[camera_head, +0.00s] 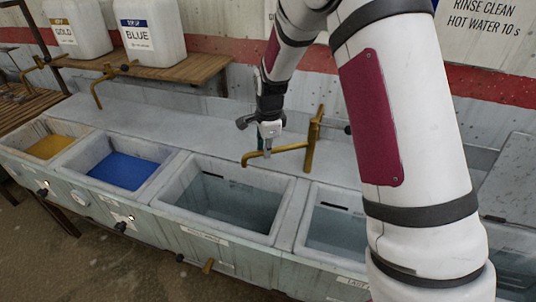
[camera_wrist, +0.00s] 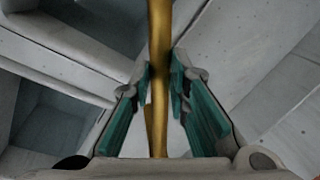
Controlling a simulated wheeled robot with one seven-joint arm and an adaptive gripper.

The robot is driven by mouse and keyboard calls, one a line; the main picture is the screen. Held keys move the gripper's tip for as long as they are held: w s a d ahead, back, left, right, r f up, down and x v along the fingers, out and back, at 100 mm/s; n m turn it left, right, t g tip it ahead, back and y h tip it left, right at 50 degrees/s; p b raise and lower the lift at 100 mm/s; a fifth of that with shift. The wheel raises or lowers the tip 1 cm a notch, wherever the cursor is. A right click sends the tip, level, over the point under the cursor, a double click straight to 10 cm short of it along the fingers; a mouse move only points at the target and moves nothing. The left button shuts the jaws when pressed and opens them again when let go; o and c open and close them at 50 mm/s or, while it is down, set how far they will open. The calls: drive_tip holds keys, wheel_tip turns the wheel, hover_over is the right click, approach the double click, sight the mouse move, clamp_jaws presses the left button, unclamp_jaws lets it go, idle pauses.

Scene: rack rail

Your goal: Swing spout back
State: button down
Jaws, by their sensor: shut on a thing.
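The brass spout (camera_head: 291,148) runs left from its upright brass post (camera_head: 315,125), at the back ledge behind the clear-water basins. Its bent outlet end is at the rear rim of the third basin (camera_head: 235,205). My gripper (camera_head: 267,148) reaches down from above and is shut on the spout, partway between the post and the outlet. In the wrist view the spout (camera_wrist: 160,35) runs vertically between the green-padded fingers of my gripper (camera_wrist: 160,78), with a pad close on each side. Part of the spout is hidden behind the gripper in the head view.
A yellow basin (camera_head: 28,131) and a blue basin (camera_head: 95,157) stand at the left. Another brass spout (camera_head: 97,92) hangs behind them. White jugs (camera_head: 150,32) labelled GOLD and BLUE stand on a wooden shelf (camera_head: 190,73). My arm covers part of the right side.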

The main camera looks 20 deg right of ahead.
drive_tip(key=w+d+m+h+b, duration=0.1)
drive_tip(key=w+d+m+b, duration=0.1)
drive_tip(key=w+m+b, duration=0.2)
drive_tip(key=shift+w+d+m, duration=0.15)
drive_tip(key=shift+w+m, duration=1.25)
drive_tip(key=shift+w, duration=0.85)
drive_tip(key=c, duration=1.5)
unclamp_jaws()
drive_tip(key=shift+c, duration=0.2)
drive_tip(key=shift+r, duration=0.1)
drive_tip(key=v, duration=1.1)
drive_tip(key=shift+r, duration=0.4)
